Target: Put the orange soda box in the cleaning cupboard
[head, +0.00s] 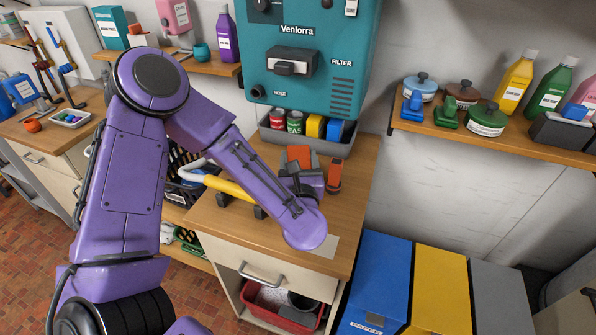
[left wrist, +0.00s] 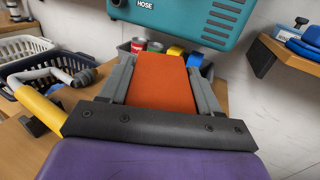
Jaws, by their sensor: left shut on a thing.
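My left gripper (head: 300,160) is above the wooden counter below the teal machine. It is shut on the orange soda box (head: 299,154), which sits between its two grey fingers. In the left wrist view the box (left wrist: 161,84) shows a plain orange face, with a finger along each side. The gripper's palm hides its near end, and I cannot tell whether it touches the counter. I see no label that marks the cleaning cupboard. A cabinet (head: 236,252) under the counter has a drawer and an open space below. My right gripper is not in view.
A grey tray (head: 342,149) with cans and small boxes stands behind the gripper. A red-orange item (head: 334,176) lies right of it, and a yellow-handled tool (head: 228,187) left. A red basin (head: 283,308) is below the drawer. Blue (head: 378,280) and yellow (head: 440,290) bins stand at right.

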